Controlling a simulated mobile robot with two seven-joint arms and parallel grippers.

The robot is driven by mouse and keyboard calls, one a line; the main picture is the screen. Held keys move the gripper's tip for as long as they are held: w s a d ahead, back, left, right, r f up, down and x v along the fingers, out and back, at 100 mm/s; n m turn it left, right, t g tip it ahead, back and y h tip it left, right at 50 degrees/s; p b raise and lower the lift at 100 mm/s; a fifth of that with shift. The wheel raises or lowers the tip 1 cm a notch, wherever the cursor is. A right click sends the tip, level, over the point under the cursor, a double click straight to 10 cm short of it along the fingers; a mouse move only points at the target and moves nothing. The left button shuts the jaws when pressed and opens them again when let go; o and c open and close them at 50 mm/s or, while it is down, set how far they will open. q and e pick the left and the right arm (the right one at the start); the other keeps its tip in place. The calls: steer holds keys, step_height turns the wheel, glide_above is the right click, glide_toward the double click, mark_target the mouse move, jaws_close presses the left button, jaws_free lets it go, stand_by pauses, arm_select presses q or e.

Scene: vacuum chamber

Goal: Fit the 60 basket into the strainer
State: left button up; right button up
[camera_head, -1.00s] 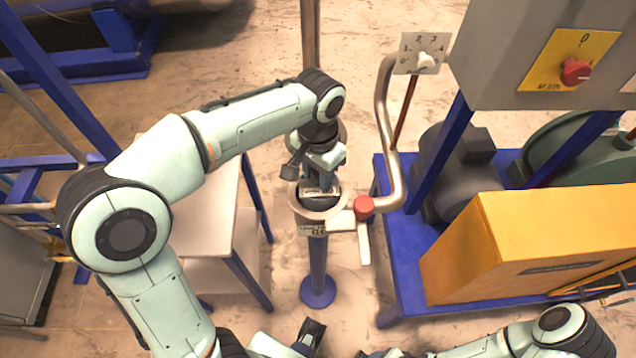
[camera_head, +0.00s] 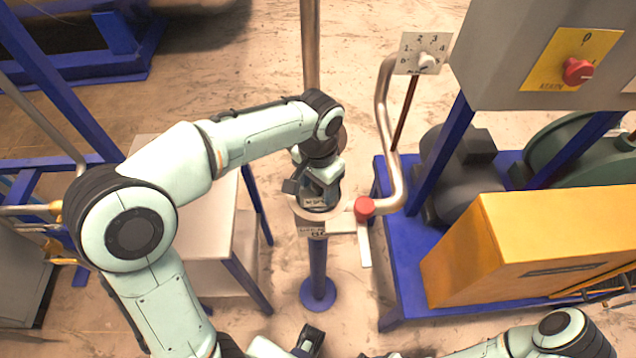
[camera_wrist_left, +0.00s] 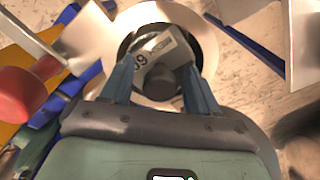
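The strainer shows in the head view as a pale ring (camera_head: 299,212) on top of a blue post, with a lettered plate (camera_head: 312,232) on its front. My left gripper (camera_head: 320,190) points down over the ring. The 60 basket shows by its light label (camera_head: 316,203) inside the ring; its body is mostly hidden. In the left wrist view the label marked 60 (camera_wrist_left: 155,52) and a dark round knob lie between the two blue fingers (camera_wrist_left: 160,78), which appear closed against the basket. The pale strainer rim (camera_wrist_left: 207,45) surrounds them. My right gripper is not clearly visible.
A white table (camera_head: 205,235) stands to the left. A yellow housing (camera_head: 540,240) on a blue frame fills the right.

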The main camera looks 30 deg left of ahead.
arm_select(q)
step_height(320, 180, up, 12)
steer(key=p, duration=0.2)
steer(key=shift+r, duration=0.2)
arm_select(e)
steer(key=r, duration=0.1)
steer(key=w+r, duration=0.1)
steer(key=r, duration=0.1)
steer(key=shift+w, duration=0.2)
steer(key=shift+s+f, duration=0.1)
